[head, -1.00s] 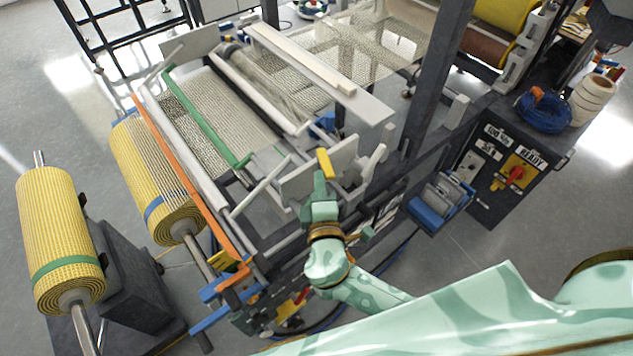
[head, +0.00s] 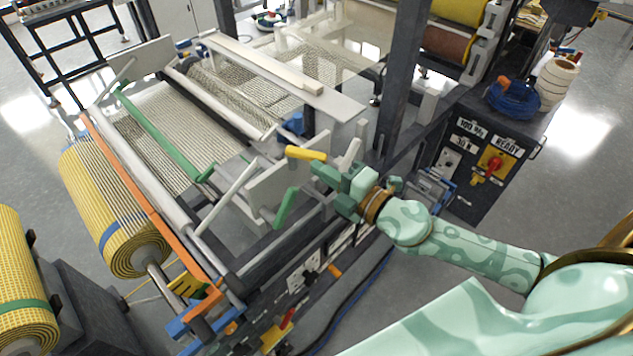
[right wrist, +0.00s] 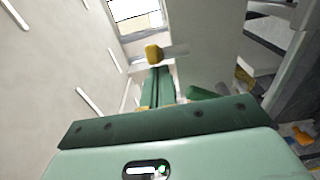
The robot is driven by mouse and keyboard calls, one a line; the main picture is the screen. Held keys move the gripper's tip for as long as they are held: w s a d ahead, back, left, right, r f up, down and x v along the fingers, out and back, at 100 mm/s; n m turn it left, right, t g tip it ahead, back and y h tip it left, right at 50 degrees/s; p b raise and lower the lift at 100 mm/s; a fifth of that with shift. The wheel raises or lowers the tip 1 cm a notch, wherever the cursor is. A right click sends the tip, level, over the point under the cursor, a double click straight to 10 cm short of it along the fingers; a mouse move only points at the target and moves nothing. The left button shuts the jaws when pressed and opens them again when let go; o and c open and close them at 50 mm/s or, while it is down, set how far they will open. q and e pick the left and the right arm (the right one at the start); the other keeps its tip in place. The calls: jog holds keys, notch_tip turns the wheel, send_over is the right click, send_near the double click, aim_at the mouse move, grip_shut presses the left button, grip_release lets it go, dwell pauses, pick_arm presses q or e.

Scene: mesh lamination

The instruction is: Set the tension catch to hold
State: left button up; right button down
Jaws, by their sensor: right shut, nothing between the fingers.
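A short yellow handle (head: 306,153) points left from a pale plate on the machine's near side. It also shows in the right wrist view (right wrist: 153,53), just beyond my fingertips. A green lever (head: 285,208) stands tilted below it, and green also shows right of my fingers in the wrist view (right wrist: 203,92). I cannot tell which of these is the tension catch; no hold mark is readable. My right gripper (head: 320,170) is shut and empty, its tips close to the yellow handle; I cannot tell whether they touch. My left gripper is not in view.
A green-gripped bar (head: 160,135) crosses the mesh. A dark cabinet (head: 475,160) with a red switch is at the right. A dark upright post (head: 403,80) rises behind my gripper.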

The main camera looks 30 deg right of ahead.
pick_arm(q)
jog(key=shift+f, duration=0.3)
pick_arm(e)
jog(key=shift+w+d, duration=0.2)
jog(key=shift+d, duration=0.15)
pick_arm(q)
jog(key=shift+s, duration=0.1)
pick_arm(e)
jog(key=shift+d+r, duration=0.15)
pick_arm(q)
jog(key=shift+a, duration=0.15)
